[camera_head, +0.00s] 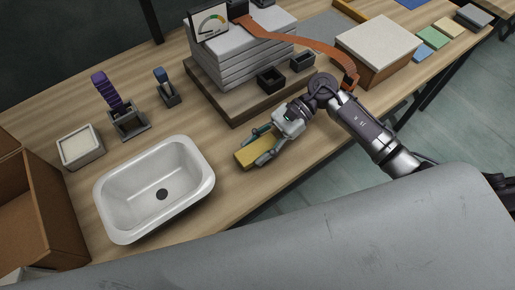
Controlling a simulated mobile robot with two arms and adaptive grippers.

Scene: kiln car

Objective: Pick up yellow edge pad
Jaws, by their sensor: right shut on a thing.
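The yellow edge pad (248,155) is a small yellow block near the front edge of the wooden table, to the right of the white basin. My right gripper (262,146) reaches in from the right and is shut on the pad, with one finger on each side of it. Whether the pad touches the table or is slightly raised, I cannot tell. My left gripper is not in the view.
The white basin (112,193) stands left of the pad. Behind are a stack of grey slabs (222,68) on a wooden board, with an orange strap (300,40), and two small black boxes (270,79). A cardboard box (60,240) is at the left, a lidded box (378,42) at the right.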

